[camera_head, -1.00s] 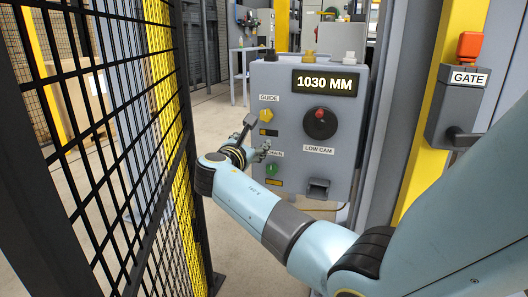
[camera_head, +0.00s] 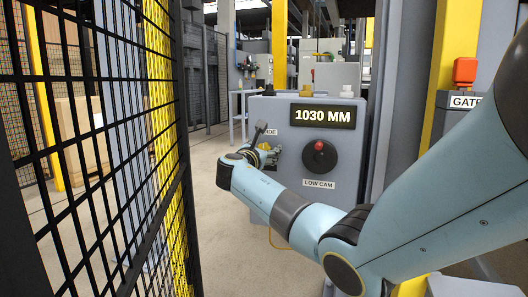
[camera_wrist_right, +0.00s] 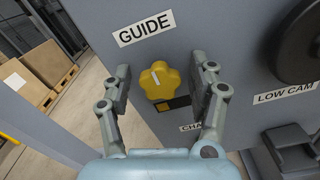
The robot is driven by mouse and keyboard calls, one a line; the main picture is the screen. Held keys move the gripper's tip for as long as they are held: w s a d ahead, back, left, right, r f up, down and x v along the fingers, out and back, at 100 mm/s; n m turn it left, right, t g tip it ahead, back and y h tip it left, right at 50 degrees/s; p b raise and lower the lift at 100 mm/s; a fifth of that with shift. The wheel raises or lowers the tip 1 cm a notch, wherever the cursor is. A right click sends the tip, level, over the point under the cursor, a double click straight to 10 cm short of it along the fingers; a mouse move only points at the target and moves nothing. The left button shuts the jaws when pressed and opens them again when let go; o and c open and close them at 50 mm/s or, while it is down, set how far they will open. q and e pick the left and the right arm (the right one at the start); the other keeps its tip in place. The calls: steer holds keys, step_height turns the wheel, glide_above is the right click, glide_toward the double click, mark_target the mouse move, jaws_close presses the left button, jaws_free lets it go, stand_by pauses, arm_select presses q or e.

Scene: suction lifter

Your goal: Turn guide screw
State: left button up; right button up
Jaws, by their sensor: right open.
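The guide screw is a yellow lobed knob with a white pointer line (camera_wrist_right: 160,81), below the GUIDE label (camera_wrist_right: 144,28) in the right wrist view. My right gripper (camera_wrist_right: 160,80) is open, with one finger to each side of the knob and gaps on both sides. In the head view the right gripper (camera_head: 264,150) is at the left part of the grey control panel (camera_head: 280,118) and mostly covers the knob. The panel display (camera_head: 323,115) reads 1030 MM. My left gripper is not in view.
A black dial with a red knob (camera_head: 319,158) sits right of my gripper, above the LOW CAM label (camera_head: 318,184). A black mesh fence (camera_head: 100,150) with a yellow post stands close on the left. A gate box with a red top (camera_head: 465,72) is at the right.

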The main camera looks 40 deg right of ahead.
steer(key=shift+c, duration=0.3)
steer(key=c, duration=1.1)
